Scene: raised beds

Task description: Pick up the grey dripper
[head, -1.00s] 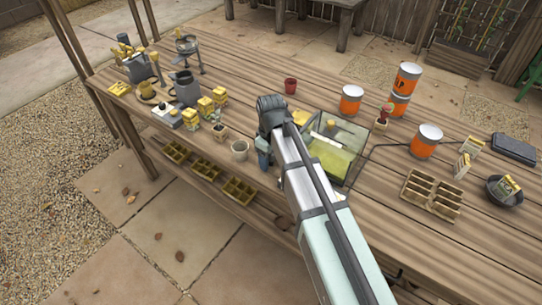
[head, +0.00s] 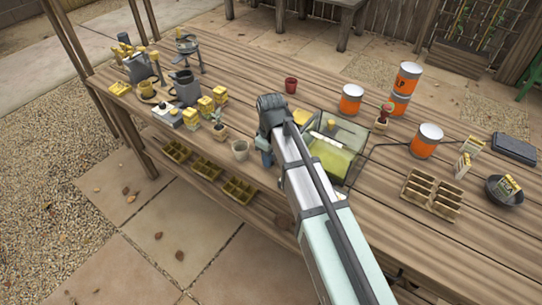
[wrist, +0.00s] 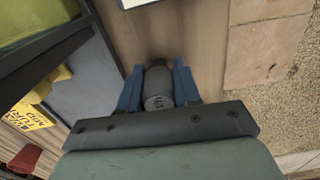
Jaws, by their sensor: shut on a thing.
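The grey dripper (wrist: 158,88) is a short dark-grey cylinder with pale marks on its near end. In the wrist view it sits between the two blue fingers of my gripper (wrist: 158,84), which are shut on it from both sides. Wood planks of the bench show behind it; I cannot tell whether it touches them. In the head view my gripper (head: 265,152) is mostly hidden by my own arm, beside the left edge of a grey-rimmed tray, and the dripper cannot be made out.
The tray (head: 351,178) holds yellow-green and yellow things just right of my gripper. A red pot (head: 291,85) and orange-labelled cans (head: 350,100) stand farther back. Seed trays (head: 431,194) lie at right.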

